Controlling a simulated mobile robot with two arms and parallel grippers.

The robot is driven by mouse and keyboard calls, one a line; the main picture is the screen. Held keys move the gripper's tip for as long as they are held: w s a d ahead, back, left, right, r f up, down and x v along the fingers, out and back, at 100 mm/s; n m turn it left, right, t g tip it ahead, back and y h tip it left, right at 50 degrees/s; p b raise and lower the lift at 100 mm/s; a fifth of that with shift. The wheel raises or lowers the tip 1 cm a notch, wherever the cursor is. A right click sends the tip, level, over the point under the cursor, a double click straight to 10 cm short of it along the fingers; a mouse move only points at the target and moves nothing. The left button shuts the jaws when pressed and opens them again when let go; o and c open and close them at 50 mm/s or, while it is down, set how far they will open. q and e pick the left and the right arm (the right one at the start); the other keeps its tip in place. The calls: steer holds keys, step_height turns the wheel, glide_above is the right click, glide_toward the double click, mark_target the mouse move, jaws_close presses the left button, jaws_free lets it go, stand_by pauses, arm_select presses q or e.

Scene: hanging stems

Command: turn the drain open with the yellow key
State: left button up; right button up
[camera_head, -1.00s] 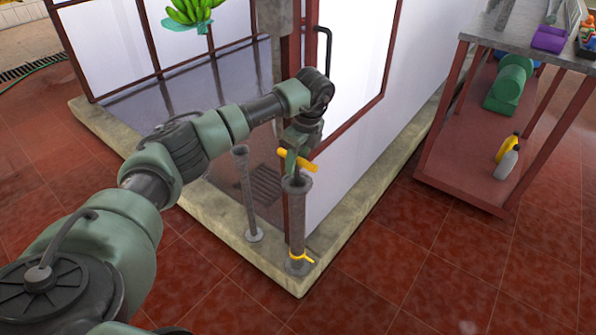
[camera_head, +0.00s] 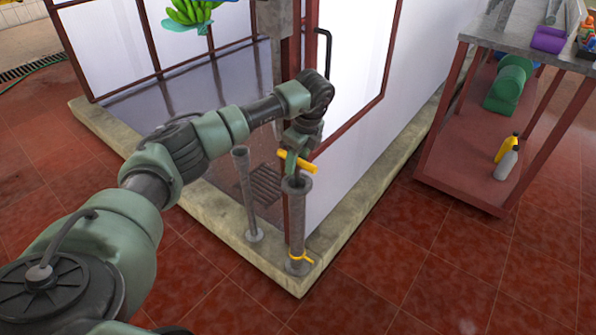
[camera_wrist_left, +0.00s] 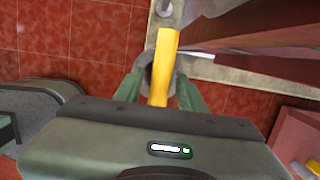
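The yellow key (camera_head: 297,162) has a bar handle, held just above the top of a grey upright pipe (camera_head: 297,225). My left gripper (camera_head: 292,165) is around the handle. In the left wrist view the yellow key (camera_wrist_left: 163,65) lies between the two green fingers of my left gripper (camera_wrist_left: 162,85), which appear closed on its sides. The pipe's round rim (camera_wrist_left: 148,75) shows behind it. The key's lower end is hidden at the pipe mouth. A drain grate (camera_head: 264,187) lies in the floor behind the pipe. My right gripper is out of view.
A thinner grey post (camera_head: 246,195) stands left of the pipe on the stone curb (camera_head: 222,222). A red-framed glazed wall (camera_head: 375,130) rises behind. A bench (camera_head: 465,190) with bottles stands at right. The tiled floor in front is clear.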

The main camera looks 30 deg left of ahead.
arm_select(q)
jaws_close()
steer(key=shift+m, duration=0.3)
steer(key=shift+m+p, duration=0.35)
steer(key=shift+m, duration=0.55)
steer(key=shift+m+t, duration=0.4)
steer(key=shift+m, duration=0.9)
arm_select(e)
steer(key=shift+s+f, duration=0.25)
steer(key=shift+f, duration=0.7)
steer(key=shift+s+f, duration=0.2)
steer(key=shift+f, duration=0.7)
